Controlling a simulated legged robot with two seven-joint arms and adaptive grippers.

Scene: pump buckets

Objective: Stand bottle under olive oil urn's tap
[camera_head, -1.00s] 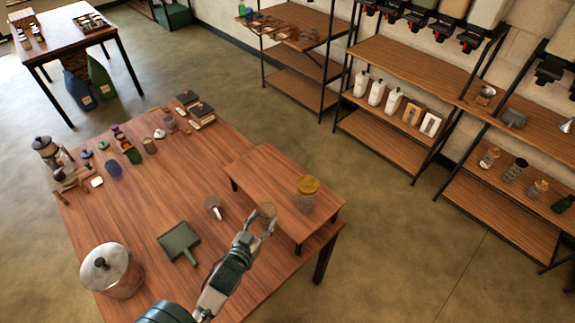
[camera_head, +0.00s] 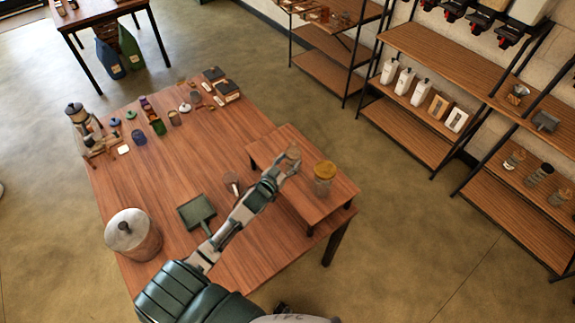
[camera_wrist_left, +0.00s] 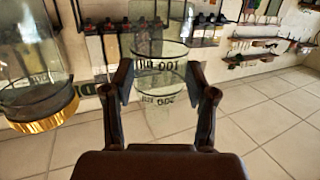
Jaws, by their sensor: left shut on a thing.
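My left gripper (camera_head: 286,166) is shut on a clear glass bottle (camera_head: 292,151) and holds it over the low wooden riser on the table. In the left wrist view the bottle (camera_wrist_left: 158,72) sits between the two fingers, with "100 ml" style lettering seen through the glass. A steel urn (camera_head: 134,240) with a domed lid stands at the table's near left corner; no tap shows on it. Dispensers with black and red taps (camera_head: 478,18) line the top of the right shelf. No label is readable, so I cannot tell which holds olive oil. My right gripper is out of view.
A green dustpan-like tray (camera_head: 196,211) and several small jars lie on the table (camera_head: 160,175). Open floor (camera_head: 420,210) separates table and shelves.

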